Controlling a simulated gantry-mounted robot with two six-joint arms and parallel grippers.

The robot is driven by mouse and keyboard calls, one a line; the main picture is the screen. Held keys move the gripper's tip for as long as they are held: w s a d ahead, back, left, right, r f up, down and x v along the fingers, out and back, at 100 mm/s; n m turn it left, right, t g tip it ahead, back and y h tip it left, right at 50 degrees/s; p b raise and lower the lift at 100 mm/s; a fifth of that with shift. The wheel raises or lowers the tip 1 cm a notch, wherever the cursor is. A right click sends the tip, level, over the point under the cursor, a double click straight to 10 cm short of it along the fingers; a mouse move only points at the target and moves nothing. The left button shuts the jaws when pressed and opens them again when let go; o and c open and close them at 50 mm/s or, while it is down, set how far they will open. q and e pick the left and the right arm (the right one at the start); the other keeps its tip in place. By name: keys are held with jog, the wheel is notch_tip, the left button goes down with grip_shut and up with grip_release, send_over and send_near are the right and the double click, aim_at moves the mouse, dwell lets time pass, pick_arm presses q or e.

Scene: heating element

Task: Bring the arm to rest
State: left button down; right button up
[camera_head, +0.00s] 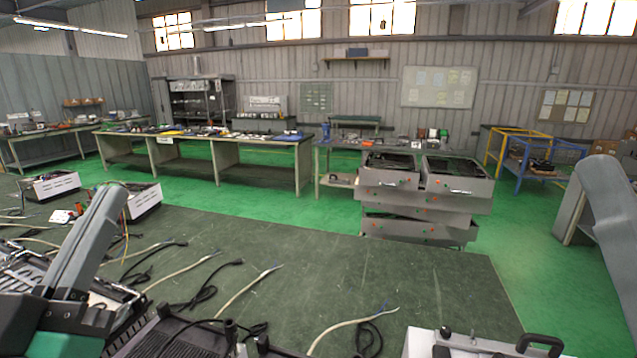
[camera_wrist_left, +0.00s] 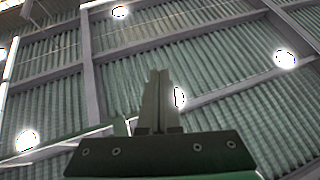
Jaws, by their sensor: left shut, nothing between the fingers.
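My left gripper (camera_head: 112,196) rises from the lower left of the head view, with its grey fingers pointing up and tilted to the right. It is above the near table, and its fingers are together with nothing between them. In the left wrist view, the fingers of the left gripper (camera_wrist_left: 159,76) stand closed against the roof and its lamps, with no object near them. A curved grey link of my right arm (camera_head: 604,205) shows at the right edge of the head view. My right gripper is out of view.
The dark green near table (camera_head: 420,285) bears several cables (camera_head: 240,295) and open heater parts (camera_head: 175,335). A white-sided unit (camera_head: 460,343) sits at its front edge. The table's right middle is bare.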

pick_arm(q)
jog(key=s+d+r+m+t+h+p, duration=0.1)
jog(key=s+d+r+t+h+p, duration=0.15)
jog(key=s+r, duration=0.65)
notch_tip(320, 180, up, 27)
jog(key=p, duration=2.8)
jog(key=shift+d+f, duration=0.15)
jog(key=shift+y, duration=0.25)
